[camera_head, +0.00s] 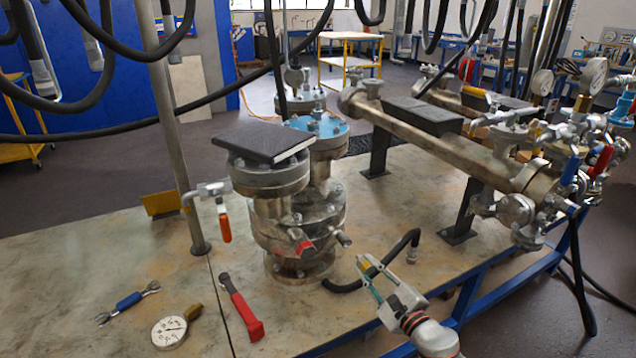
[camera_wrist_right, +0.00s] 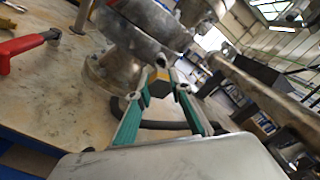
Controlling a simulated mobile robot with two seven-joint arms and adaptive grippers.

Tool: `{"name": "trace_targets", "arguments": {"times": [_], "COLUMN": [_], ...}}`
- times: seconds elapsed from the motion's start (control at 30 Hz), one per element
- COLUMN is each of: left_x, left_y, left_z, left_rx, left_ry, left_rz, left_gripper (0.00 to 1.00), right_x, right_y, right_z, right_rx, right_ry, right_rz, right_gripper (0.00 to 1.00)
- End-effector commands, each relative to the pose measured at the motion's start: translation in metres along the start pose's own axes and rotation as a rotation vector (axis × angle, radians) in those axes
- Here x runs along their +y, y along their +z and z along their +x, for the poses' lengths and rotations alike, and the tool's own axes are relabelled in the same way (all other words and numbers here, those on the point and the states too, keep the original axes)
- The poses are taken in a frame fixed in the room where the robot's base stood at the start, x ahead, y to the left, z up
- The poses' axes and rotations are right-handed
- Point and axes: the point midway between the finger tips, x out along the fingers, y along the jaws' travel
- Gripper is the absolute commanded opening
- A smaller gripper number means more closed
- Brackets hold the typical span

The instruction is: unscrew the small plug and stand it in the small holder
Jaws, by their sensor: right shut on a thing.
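My right gripper (camera_head: 363,270) is at the front right of the flanged vessel (camera_head: 297,225), above the bench top. Its green-lined fingers also show in the right wrist view (camera_wrist_right: 164,82), with a small yellowish piece (camera_wrist_right: 158,88) between them. The gripper is shut on this piece, which is probably the small plug; the fingers partly hide it. It looks clear of the vessel, but I cannot tell the exact gap. I cannot make out the small holder. My left gripper is not in view.
A black hose (camera_head: 401,247) curves behind my right gripper. A red-handled tool (camera_head: 240,308), a blue-handled spanner (camera_head: 128,300) and a round gauge (camera_head: 169,332) lie on the bench. Pipework (camera_head: 440,145) stands right.

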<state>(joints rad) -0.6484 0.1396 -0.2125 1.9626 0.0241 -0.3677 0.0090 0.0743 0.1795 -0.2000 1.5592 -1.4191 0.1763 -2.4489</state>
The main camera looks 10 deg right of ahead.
Motion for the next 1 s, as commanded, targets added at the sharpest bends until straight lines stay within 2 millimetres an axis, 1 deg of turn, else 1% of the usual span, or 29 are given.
{"name": "trace_targets", "arguments": {"times": [0.27, 0.57, 0.87, 0.97, 1.0], "left_x": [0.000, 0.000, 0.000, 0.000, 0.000], "left_y": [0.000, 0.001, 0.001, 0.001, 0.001], "left_z": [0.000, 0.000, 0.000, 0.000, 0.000], "left_rx": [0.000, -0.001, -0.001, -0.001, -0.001], "left_ry": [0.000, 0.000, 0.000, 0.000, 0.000], "left_rz": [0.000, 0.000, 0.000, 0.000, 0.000], "left_gripper": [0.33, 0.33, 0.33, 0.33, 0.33], "right_x": [-0.011, -0.024, -0.037, -0.044, -0.047], "right_y": [0.006, 0.015, 0.033, 0.042, 0.047], "right_z": [-0.011, -0.030, -0.061, -0.078, -0.087], "right_rx": [0.018, 0.056, 0.106, 0.131, 0.142], "right_ry": [-0.020, -0.053, -0.100, -0.123, -0.132], "right_rz": [-0.009, -0.005, 0.008, 0.006, 0.006], "right_gripper": [0.00, 0.00, 0.00, 0.00, 0.00]}}
